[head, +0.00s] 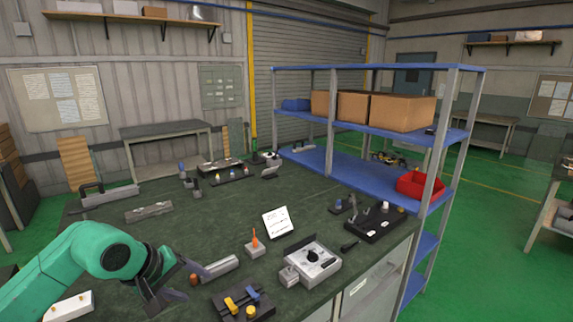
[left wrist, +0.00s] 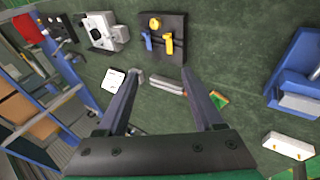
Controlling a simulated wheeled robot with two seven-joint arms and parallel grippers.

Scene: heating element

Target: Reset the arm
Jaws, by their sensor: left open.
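My left arm is green and comes in from the left in the head view. Its dark left gripper (head: 178,292) is above the near part of the dark green table (head: 150,238). In the left wrist view the left gripper (left wrist: 166,80) has its two fingers spread wide apart with nothing held between them. Beyond the fingertips is a black base with yellow and blue levers (left wrist: 178,38). A grey bar-shaped block (left wrist: 168,85) shows between the fingers. My right gripper is in neither view.
A grey box with a black knob (head: 312,262), an orange-tipped piece (head: 255,243) and a white card (head: 277,222) stand right of the gripper. A blue shelf rack (head: 330,172) with cardboard boxes (head: 402,111) and a red bin (head: 416,186) stands at the right. The table's middle is fairly clear.

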